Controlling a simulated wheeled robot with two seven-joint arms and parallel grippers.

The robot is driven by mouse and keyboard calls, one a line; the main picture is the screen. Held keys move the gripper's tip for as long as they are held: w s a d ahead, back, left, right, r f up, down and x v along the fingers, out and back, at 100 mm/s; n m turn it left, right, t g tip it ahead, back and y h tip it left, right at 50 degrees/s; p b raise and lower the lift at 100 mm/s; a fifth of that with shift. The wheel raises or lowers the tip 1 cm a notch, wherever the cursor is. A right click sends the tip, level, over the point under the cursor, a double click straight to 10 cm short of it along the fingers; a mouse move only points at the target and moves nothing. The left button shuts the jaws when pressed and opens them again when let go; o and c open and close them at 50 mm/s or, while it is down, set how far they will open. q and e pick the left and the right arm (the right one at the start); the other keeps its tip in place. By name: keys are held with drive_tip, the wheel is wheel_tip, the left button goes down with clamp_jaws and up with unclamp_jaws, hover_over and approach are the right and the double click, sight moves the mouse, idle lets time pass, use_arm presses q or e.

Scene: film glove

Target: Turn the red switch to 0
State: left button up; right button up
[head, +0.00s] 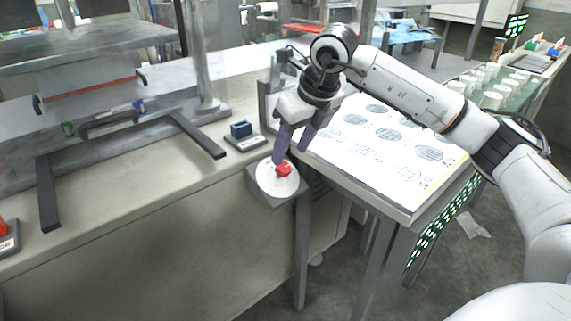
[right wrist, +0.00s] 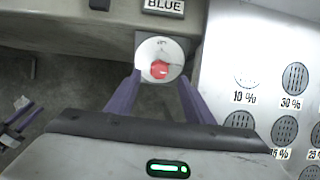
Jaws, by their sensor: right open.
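The red switch (head: 284,170) sits on a round white dial (head: 270,186) on a grey box (head: 257,194) at the front edge of the bench. In the right wrist view, the red switch (right wrist: 159,69) is on the white dial (right wrist: 172,48), ahead of and between my fingers. My right gripper (head: 295,152) is open, its purple fingers pointing down close to the switch. I cannot tell whether a finger touches it. The dial markings are too small to read. My left gripper is not in view.
A white panel with round grey patches and percent labels (head: 400,150) lies right of the dial. A small blue block on a labelled stand (head: 241,130) is behind it on the bench (head: 150,190). A black-legged frame (head: 48,195) stands left.

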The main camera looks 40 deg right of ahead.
sight(284, 166)
drive_tip(key=x, duration=0.5)
drive_tip(key=shift+w+f, duration=0.1)
drive_tip(key=shift+f, duration=0.3)
drive_tip(key=c, duration=1.1)
drive_tip(key=shift+o, duration=0.3)
